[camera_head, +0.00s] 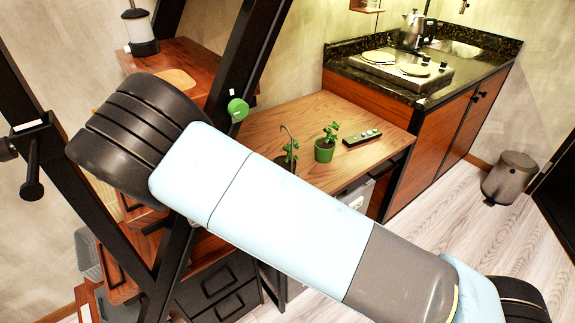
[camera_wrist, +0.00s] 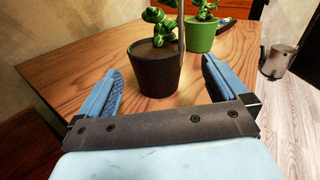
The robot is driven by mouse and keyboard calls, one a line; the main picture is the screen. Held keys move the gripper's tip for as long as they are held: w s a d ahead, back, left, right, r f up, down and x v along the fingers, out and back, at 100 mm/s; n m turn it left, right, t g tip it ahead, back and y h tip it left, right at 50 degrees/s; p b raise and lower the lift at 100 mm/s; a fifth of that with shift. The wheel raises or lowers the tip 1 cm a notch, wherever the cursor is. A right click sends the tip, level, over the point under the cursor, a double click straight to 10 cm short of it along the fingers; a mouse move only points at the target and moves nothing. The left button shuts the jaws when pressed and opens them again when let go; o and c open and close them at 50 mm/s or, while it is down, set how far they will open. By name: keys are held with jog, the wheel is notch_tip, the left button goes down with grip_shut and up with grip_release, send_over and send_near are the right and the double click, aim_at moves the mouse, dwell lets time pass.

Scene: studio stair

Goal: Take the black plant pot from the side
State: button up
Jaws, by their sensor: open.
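The black plant pot (camera_wrist: 156,72) stands upright on the wooden table, with a green plant (camera_wrist: 160,20) in it and a thin grey stem-like rod rising at its right side. My gripper (camera_wrist: 158,84) is open in the wrist view, with one blue finger to the left of the pot and one to the right. The pot is ahead of and between the fingers; I cannot tell how deep it sits between them. In the head view the pot (camera_head: 287,165) is mostly hidden behind my arm, and my gripper is not visible there.
A green pot (camera_head: 324,150) with a plant stands just right of the black pot. A remote (camera_head: 362,137) lies beyond it on the wooden table (camera_head: 375,112). Dark frame beams (camera_head: 240,50) rise at the left. A counter with a hob (camera_head: 400,68) and a bin (camera_head: 510,178) are at right.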

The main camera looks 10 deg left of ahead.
aim_at(288, 162)
jog(key=shift+w+d+r, duration=0.1)
jog(key=shift+w, duration=2.6)
jog(key=c, duration=1)
jog(key=shift+c, duration=0.5)
jog(key=shift+r, duration=0.2)
